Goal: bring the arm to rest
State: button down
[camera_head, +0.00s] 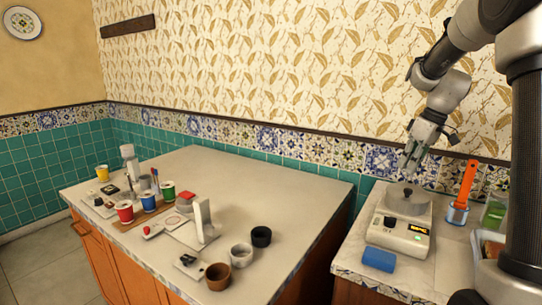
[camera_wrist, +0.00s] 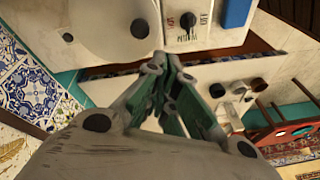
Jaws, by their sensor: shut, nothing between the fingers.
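My gripper (camera_head: 409,160) hangs at the right, fingers pointing down, above a white appliance (camera_head: 399,232) with a lit display and a dark knob. The fingers are shut with nothing between them. A round grey lidded vessel (camera_head: 407,203) with a dark top knob sits on the appliance, just below my gripper and apart from it. In the wrist view my green-padded fingers (camera_wrist: 170,68) come together at the tips. The appliance (camera_wrist: 205,28) and a pale round surface (camera_wrist: 118,25) show beyond them.
A blue block (camera_head: 378,260) lies before the appliance. An orange-handled tool (camera_head: 465,184) and a green container (camera_head: 493,215) stand to its right. The left counter (camera_head: 270,190) holds cups, spools and small devices; its back right is clear. A tiled wall (camera_head: 300,145) stands behind.

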jog(key=s+a+r+m+t+h, duration=0.1)
jog(key=s+a+r+m, duration=0.1)
jog(key=s, duration=1.3)
jog(key=s+a+r+m+t+h, duration=0.1)
jog(key=s+a+r+m+t, duration=0.1)
jog(key=s, duration=1.2)
jog(key=shift+s+a+m+h, duration=0.4)
jog(key=shift+a+m, duration=0.5)
jog(key=shift+m, duration=0.2)
jog(key=c, duration=2.2)
grip_release()
